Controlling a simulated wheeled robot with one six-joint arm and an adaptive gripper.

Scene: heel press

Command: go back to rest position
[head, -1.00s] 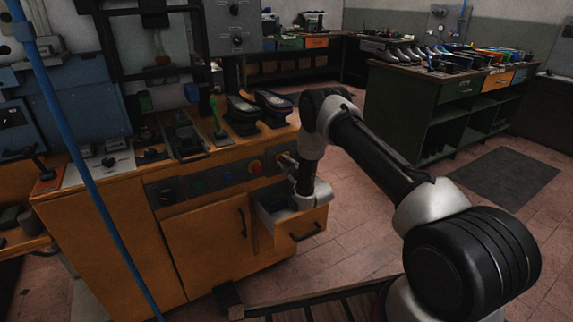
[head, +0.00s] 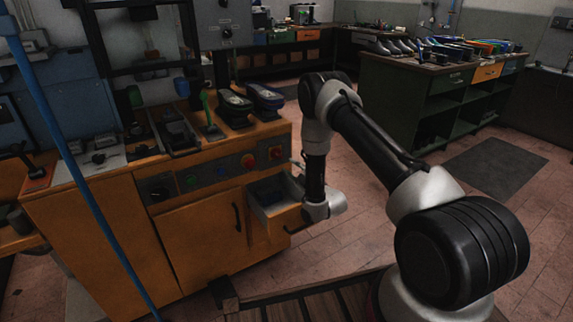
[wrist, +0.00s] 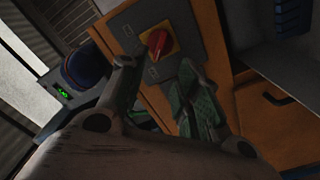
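My arm reaches out from the right in the head view, its wrist (head: 325,206) hanging beside the open drawer (head: 268,212) of the orange machine cabinet (head: 205,240). In the wrist view the two fingers of my gripper (wrist: 160,82) stand apart, with nothing seen held between them. The gripper points toward the cabinet's control panel with the red rotary switch (wrist: 158,42), which also shows in the head view (head: 277,153). My fingers are mostly hidden behind the wrist in the head view.
Heel presses with shoes (head: 250,103) stand on the cabinet top. A blue pole (head: 85,190) crosses the left side. A slatted wooden platform (head: 310,305) lies in front. A green workbench with shoes (head: 440,90) stands at back right. The tiled floor between is clear.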

